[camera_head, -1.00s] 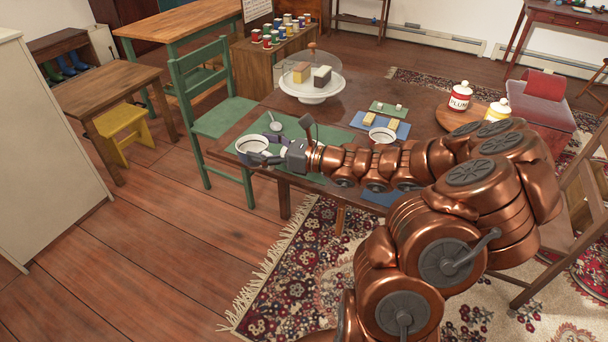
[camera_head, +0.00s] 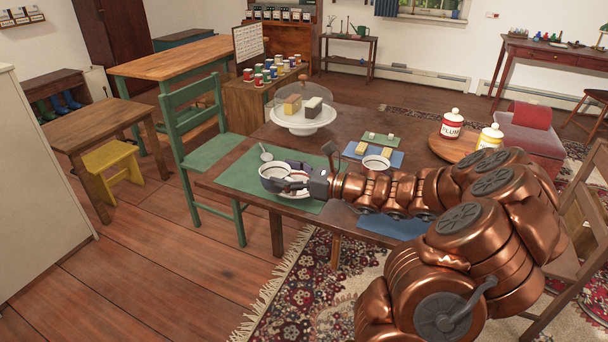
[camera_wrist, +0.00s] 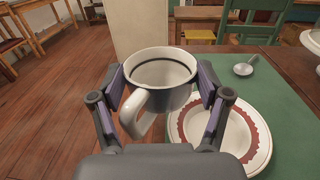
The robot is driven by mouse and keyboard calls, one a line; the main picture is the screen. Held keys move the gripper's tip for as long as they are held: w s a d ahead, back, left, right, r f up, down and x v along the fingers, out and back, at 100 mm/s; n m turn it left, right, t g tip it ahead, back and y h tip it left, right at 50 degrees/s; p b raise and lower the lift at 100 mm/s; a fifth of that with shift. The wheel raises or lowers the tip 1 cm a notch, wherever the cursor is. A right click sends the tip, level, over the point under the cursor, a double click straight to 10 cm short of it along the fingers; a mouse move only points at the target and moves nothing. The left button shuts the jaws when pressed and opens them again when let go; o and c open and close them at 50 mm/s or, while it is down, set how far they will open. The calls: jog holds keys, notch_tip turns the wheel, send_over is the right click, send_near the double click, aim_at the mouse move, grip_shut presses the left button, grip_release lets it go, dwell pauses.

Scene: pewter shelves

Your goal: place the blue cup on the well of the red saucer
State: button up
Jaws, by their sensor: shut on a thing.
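My gripper (camera_wrist: 162,84) is shut on the cup (camera_wrist: 163,68), one finger on each side. The cup is upright, with a white inside and rim, a dark bluish lower band and a white handle towards the wrist camera. The white saucer with a red band (camera_wrist: 248,125) lies on the green mat (camera_wrist: 285,95), below and right of the cup in the wrist view. In the head view, my gripper (camera_head: 292,176) holds the cup (camera_head: 272,184) over the saucer's left side; the saucer (camera_head: 300,193) is partly hidden.
A spoon (camera_head: 265,152) lies on the green mat. A domed cake stand (camera_head: 302,124) stands behind. A blue mat (camera_head: 397,158) with a white dish (camera_head: 376,163) lies to the right. A green chair (camera_head: 214,150) stands at the table's left edge.

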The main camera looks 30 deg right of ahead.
jog(key=d, duration=0.2)
jog(key=w+d, duration=0.1)
jog(key=d, duration=0.2)
jog(key=w+d, duration=0.1)
jog(key=d, duration=0.1)
jog(key=shift+w+d+f, duration=0.15)
jog(key=shift+f, duration=0.2)
jog(key=shift+d+f, duration=0.2)
jog(key=shift+f, duration=0.1)
notch_tip(320, 180, down, 3)
jog(key=shift+a+b, duration=0.1)
jog(key=shift+b, duration=0.5)
jog(key=o, duration=1.2)
jog(key=shift+o, duration=0.2)
